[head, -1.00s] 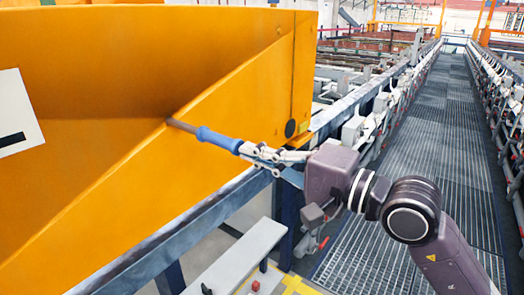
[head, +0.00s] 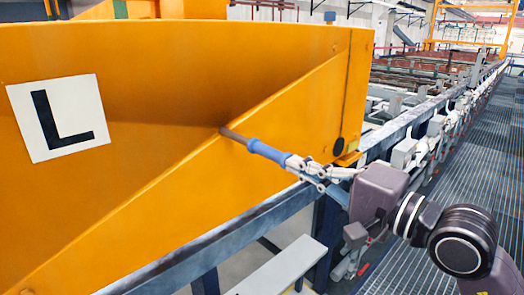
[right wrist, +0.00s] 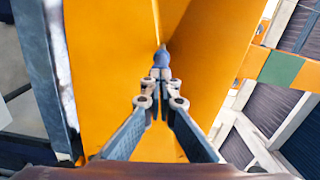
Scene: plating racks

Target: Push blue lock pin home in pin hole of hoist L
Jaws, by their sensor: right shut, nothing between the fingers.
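The orange hoist L (head: 150,215) fills the left of the head view, with a white plate (head: 58,117) bearing a black L. The blue lock pin (head: 268,152) sticks out from the hoist's sloping edge, its grey metal shaft meeting the orange surface. The pin hole itself is hidden. My right gripper (head: 294,163) is shut, its fingertips at the outer end of the pin's blue handle, with nothing between the fingers. In the right wrist view the blue handle (right wrist: 161,58) lies straight ahead of the fingertips (right wrist: 161,79). My left gripper is not in view.
A blue-grey beam (head: 215,232) runs below the hoist. A pale bench-like surface (head: 283,268) stands at the bottom. Rails and racks (head: 440,125) line the right, beside a grated walkway (head: 490,130). A dark disc (head: 338,146) sits on the hoist's right end.

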